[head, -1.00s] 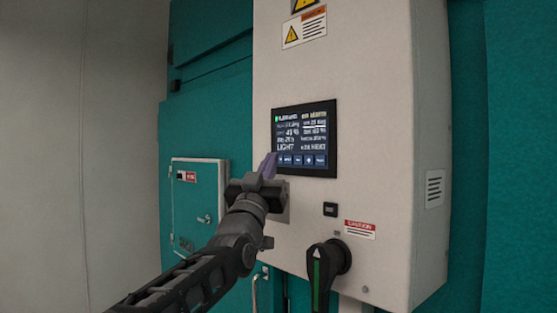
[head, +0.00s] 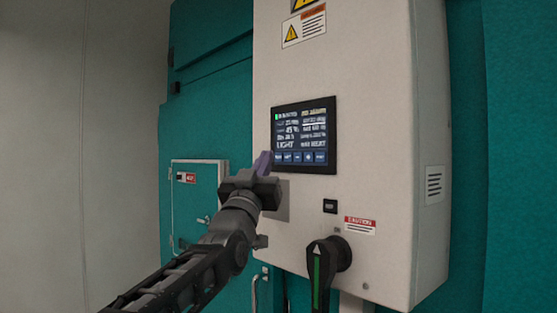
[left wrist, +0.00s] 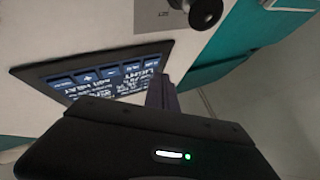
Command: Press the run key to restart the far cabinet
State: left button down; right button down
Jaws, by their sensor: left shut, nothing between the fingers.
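A dark touch panel (head: 304,130) with lit readings and a bottom row of blue keys (head: 301,157) is set in the light grey control box (head: 380,60) of the teal cabinet (head: 215,110). The key labels are too small to read surely. My left gripper (head: 263,163) is shut and empty, its fingertips close to the panel's lower left corner. I cannot tell whether they touch it. In the left wrist view the panel (left wrist: 95,75) appears turned, with the shut fingers (left wrist: 162,92) beside its edge. My right gripper is not in view.
A black rotary handle (head: 328,262) with a green stripe sticks out below the panel. A small black switch (head: 330,206) and a red caution label (head: 360,225) are above it.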

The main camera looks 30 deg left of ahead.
pick_arm(q)
jog(key=s+b, duration=0.1)
jog(key=s+a+b, duration=0.1)
jog(key=s+b, duration=0.2)
jog(key=b, duration=0.1)
jog(key=shift+s+a, duration=0.25)
jog(key=shift+s, duration=0.15)
dwell(0.5)
